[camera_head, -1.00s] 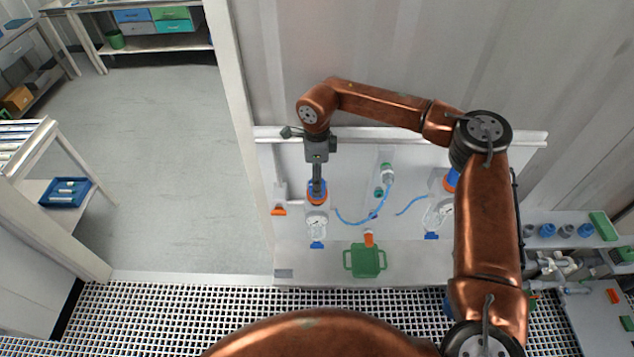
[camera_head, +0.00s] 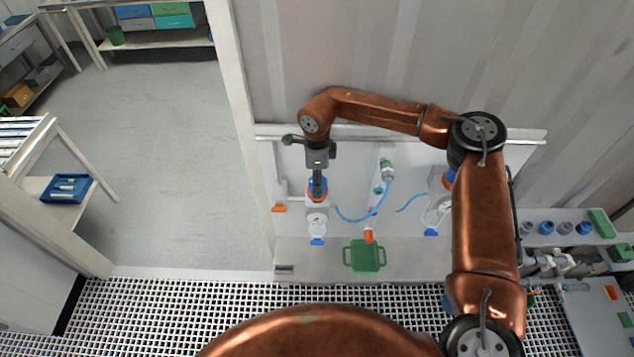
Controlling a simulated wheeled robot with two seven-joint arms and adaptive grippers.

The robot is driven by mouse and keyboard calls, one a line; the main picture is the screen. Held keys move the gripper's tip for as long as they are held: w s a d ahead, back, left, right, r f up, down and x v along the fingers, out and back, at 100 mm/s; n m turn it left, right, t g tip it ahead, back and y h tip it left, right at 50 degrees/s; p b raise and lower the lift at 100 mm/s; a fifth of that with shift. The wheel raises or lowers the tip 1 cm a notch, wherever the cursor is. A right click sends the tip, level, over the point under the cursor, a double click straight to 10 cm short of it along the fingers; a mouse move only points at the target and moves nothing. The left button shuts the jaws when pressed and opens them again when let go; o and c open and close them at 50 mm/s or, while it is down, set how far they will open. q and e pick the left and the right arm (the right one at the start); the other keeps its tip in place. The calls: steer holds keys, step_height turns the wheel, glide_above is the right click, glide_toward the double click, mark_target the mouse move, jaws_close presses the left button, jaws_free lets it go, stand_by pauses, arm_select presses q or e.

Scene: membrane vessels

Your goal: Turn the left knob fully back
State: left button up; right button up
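My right gripper (camera_head: 317,184) comes down over this knob from above, on the arm reaching in from the right. Its narrow fingers cover much of the knob, and whether they are closed on it is hidden. A second vessel (camera_head: 437,212) stands to the right, with a blue top partly behind my arm. My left gripper is not in view.
An orange-ended pipe (camera_head: 279,208) is close left. Open floor lies further left.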

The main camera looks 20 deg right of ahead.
steer(key=c, duration=0.3)
steer(key=shift+n, duration=0.3)
steer(key=n+b, duration=0.2)
steer(key=shift+f+n, duration=0.15)
steer(key=shift+n, duration=0.15)
steer(key=n+b, duration=0.2)
steer(key=n, duration=0.1)
steer(key=shift+n, duration=0.3)
steer(key=n+b, duration=0.1)
steer(key=n, duration=0.2)
steer(key=shift+n, duration=0.3)
steer(key=shift+n+b, duration=0.65)
steer(key=shift+n, duration=1.25)
steer(key=shift+r, duration=0.2)
